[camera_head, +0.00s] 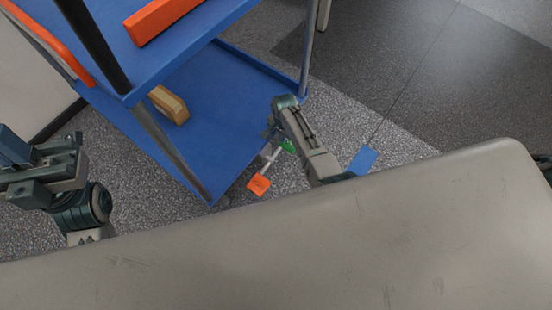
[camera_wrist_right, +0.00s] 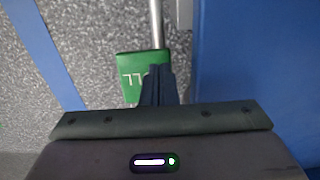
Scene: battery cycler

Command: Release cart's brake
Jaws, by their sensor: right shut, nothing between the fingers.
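The blue cart (camera_head: 225,85) stands at the upper left in the head view. At its lower right corner is the brake bar with an orange pedal (camera_head: 259,185) at the near end and a green pedal (camera_head: 287,146) at the other. In the right wrist view the green pedal (camera_wrist_right: 130,66) carries white lettering, partly hidden by my fingers. My right gripper (camera_wrist_right: 158,72) is shut and empty, its tips over the green pedal; I cannot tell whether they touch. In the head view the right gripper (camera_head: 271,138) is beside the cart's lower shelf. My left gripper (camera_head: 28,172) is at the left edge, away from the cart's brake.
A grey surface (camera_head: 300,245) fills the bottom of the head view. An orange bar (camera_head: 160,17) lies on the cart's upper shelf and a tan block (camera_head: 169,104) on the lower one. Speckled floor is open to the right of the cart, with a blue strip (camera_head: 363,160).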

